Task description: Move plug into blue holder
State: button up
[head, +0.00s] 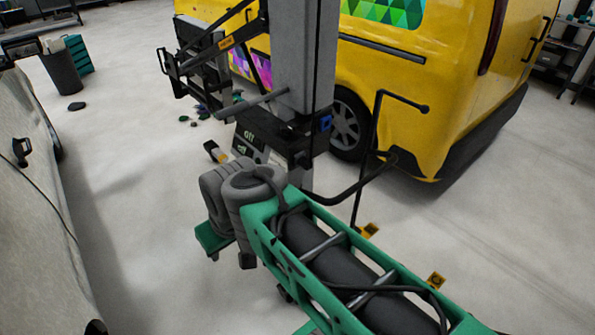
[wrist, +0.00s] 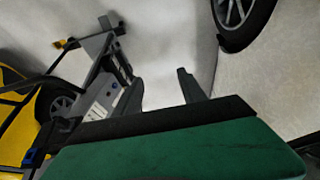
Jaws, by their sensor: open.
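A small blue holder (head: 326,122) sits on the side of the grey post in the head view. A blue piece (wrist: 31,154) also shows at the left edge of the wrist view. A thick black cable runs from near the post to a dark end (head: 394,157) at the yellow van's lower side; this may be the plug, but it is too small to be sure. My gripper (wrist: 160,88) shows its two dark fingers apart and empty, over bare floor in the wrist view. In the head view my grey and green arm mostly hides the gripper.
The grey post (head: 304,60) carries a box marked "OFF" (head: 250,140). The yellow van (head: 420,60) stands behind it. A thin black bent pole (head: 375,140) rises before the van. A pale car (head: 35,190) stands at left. Floor between is mostly clear.

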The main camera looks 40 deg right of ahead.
jog(key=w+d+f+t+y+b, duration=0.1)
jog(key=w+d+f+t+b, duration=0.15)
jog(key=w+d, duration=0.5)
jog(key=w+d+f+t+b, duration=0.25)
jog(key=w+d, duration=0.25)
jog(key=d, duration=0.5)
jog(key=t+b, duration=0.2)
jog(key=t, duration=0.2)
send_near(310, 164)
jog(key=shift+h, duration=0.4)
jog(key=x, duration=1)
jog(key=shift+w+a+f, duration=0.15)
jog(key=shift+w+a, duration=0.05)
jog(key=shift+a, duration=0.05)
grip_shut()
